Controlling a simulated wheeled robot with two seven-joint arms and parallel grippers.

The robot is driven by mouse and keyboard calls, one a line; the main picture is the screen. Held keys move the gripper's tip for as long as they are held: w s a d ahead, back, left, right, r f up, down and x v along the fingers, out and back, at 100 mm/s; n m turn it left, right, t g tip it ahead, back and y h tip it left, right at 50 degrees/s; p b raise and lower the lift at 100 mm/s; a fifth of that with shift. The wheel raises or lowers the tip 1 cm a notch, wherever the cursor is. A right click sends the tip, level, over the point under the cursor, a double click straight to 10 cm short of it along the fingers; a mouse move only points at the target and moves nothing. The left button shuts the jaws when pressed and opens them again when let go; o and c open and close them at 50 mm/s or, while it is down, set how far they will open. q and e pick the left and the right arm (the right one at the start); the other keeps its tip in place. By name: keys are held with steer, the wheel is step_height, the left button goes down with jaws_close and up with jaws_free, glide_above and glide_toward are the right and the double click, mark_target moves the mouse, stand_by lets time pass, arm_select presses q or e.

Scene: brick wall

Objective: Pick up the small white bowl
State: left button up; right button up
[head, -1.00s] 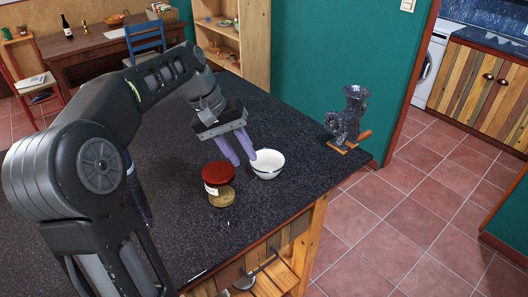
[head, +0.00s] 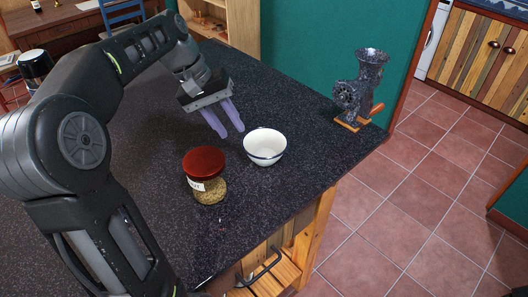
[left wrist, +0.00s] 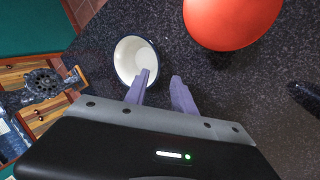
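The small white bowl (head: 265,146) stands upright and empty on the dark speckled counter, with a thin dark line near its rim. It also shows in the left wrist view (left wrist: 131,56), just beyond one fingertip. My left gripper (head: 226,133) is above the counter to the left of the bowl, with its purple fingers apart and nothing between them. In the left wrist view its fingers (left wrist: 162,80) are spread, one of them overlapping the bowl's edge. Whether that finger touches the bowl I cannot tell. My right gripper is not in view.
A jar with a red lid (head: 204,162) stands close to the bowl, at its front left. A dark grinder on a wooden base (head: 360,92) stands at the counter's right corner. The counter (head: 270,95) is clear behind the bowl. Its edge lies to the right and front.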

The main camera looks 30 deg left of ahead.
mark_target(244, 146)
arm_select(q)
steer(key=shift+s+d+r, duration=0.1)
steer(key=shift+x, duration=1.35)
steer(key=x, duration=0.5)
steer(key=shift+w+p, duration=0.25)
steer(key=shift+p, duration=0.15)
steer(key=shift+c, duration=0.4)
jaws_close()
steer(key=shift+s, duration=0.1)
